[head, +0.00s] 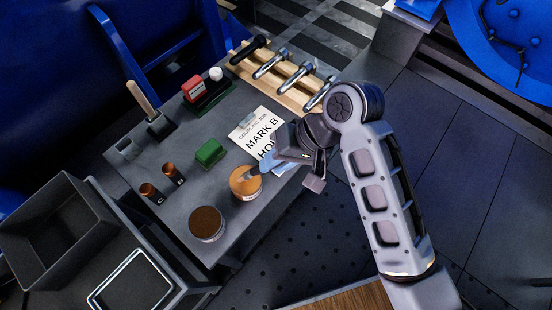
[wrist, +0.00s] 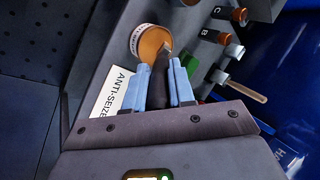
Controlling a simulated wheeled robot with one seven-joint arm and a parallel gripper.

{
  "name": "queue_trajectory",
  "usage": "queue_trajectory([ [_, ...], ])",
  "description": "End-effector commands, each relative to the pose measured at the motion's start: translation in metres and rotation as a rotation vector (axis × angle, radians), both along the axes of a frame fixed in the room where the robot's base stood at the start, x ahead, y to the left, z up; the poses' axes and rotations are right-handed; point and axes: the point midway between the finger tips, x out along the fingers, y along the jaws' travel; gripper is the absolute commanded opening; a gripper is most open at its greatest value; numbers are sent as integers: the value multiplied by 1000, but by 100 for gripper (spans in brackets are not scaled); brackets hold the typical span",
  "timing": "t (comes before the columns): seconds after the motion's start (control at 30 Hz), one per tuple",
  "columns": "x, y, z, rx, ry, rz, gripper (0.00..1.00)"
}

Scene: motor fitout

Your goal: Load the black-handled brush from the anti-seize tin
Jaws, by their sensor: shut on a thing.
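My gripper (wrist: 158,72) has pale blue fingers shut on the black-handled brush (wrist: 160,88). The handle runs between the fingers, and the brush's tip end reaches over the round tin with an orange-copper top (wrist: 150,42). I cannot tell how deep the bristles are in the paste. In the head view my gripper (head: 269,166) is just right of this tin (head: 246,182), and the brush there is mostly hidden by the fingers. A card reading ANTI-SEIZE (wrist: 116,92) lies beside the tin in the wrist view.
A dark brown-topped tin (head: 207,223) stands nearer the bench edge. A wooden-handled brush (head: 143,98) stands in a holder. Two copper-topped pieces (head: 148,192), a green block (head: 209,152), a MARK B sheet (head: 258,136) and a wooden tool rack (head: 285,82) share the bench. A grey bin (head: 50,228) is left.

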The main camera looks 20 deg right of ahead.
Motion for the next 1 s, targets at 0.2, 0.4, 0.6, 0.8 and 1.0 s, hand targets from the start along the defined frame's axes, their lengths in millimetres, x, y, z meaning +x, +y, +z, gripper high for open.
queue_trajectory([
  [0.2, -1, 0, -2, -2, 6, 0, 0],
  [0.4, -1, 0, 5, -2, 6, 0, 0],
  [0.6, -1, 0, 19, -1, 4, 0, 0],
  [0.8, -1, 0, 31, -1, 3, 1, 0],
  [1.0, 0, 0, 43, -1, 2, 1, 0],
])
